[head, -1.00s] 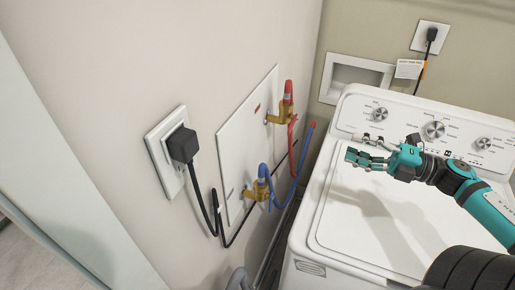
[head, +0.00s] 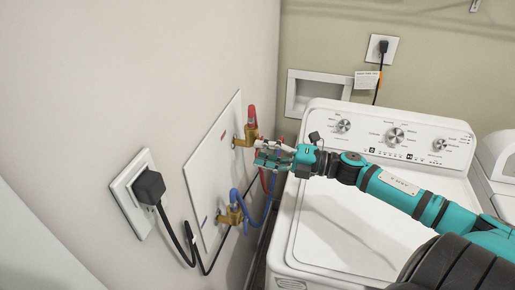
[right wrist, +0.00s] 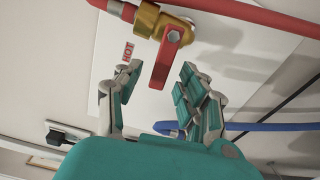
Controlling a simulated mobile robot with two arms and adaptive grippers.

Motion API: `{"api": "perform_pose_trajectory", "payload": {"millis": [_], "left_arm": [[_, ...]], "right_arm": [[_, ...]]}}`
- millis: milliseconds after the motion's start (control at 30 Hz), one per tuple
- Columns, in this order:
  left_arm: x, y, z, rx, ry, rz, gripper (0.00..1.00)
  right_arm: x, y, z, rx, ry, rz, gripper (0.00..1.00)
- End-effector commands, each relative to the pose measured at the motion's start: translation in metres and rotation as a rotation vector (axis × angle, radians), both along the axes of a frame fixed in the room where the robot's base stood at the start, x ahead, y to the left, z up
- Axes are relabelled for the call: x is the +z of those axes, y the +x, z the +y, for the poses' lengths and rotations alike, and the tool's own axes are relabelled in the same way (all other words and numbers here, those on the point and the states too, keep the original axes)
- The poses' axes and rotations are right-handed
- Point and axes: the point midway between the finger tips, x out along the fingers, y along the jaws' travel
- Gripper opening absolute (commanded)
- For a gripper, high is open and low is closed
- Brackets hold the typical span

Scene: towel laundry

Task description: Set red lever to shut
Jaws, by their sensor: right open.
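The red lever (right wrist: 168,58) sits on the brass valve (right wrist: 155,18) with a bolt at its base, beside the red HOT label (right wrist: 128,51). In the right wrist view its free end points down the picture, between my open fingers. My right gripper (right wrist: 159,72) is open, with clear gaps on both sides of the lever. In the head view the right gripper (head: 257,154) is at the hot valve (head: 246,135) and hides most of the lever. I cannot tell whether a finger touches it. My left gripper is not in view.
The white wall panel (head: 203,170) also carries a lower valve with blue parts (head: 233,212). A red hose (head: 263,181) and a blue hose hang near the gripper. A black plug (head: 150,187) is at left. The white washer (head: 340,225) stands below my arm.

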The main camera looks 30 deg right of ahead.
Motion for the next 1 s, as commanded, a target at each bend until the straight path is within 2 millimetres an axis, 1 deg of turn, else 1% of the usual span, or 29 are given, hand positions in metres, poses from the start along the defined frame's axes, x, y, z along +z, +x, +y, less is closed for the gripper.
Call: {"api": "perform_pose_trajectory", "payload": {"millis": [33,200,400,533,833,1000], "left_arm": [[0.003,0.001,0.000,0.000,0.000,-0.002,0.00],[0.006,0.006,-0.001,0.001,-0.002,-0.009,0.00],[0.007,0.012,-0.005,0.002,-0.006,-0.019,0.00],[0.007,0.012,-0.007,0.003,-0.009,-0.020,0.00],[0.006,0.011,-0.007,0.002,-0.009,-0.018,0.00],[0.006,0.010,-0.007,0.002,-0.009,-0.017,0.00]], "right_arm": [[0.003,0.005,0.003,-0.001,0.001,-0.003,0.40],[0.001,0.013,0.011,0.000,0.001,-0.001,0.40],[0.000,0.014,0.012,0.000,-0.001,0.001,0.40],[0.000,0.014,0.012,0.000,-0.001,0.001,0.40],[0.000,0.014,0.012,0.000,0.000,0.000,0.01],[0.000,0.014,0.012,0.001,0.000,0.000,0.00]]}}
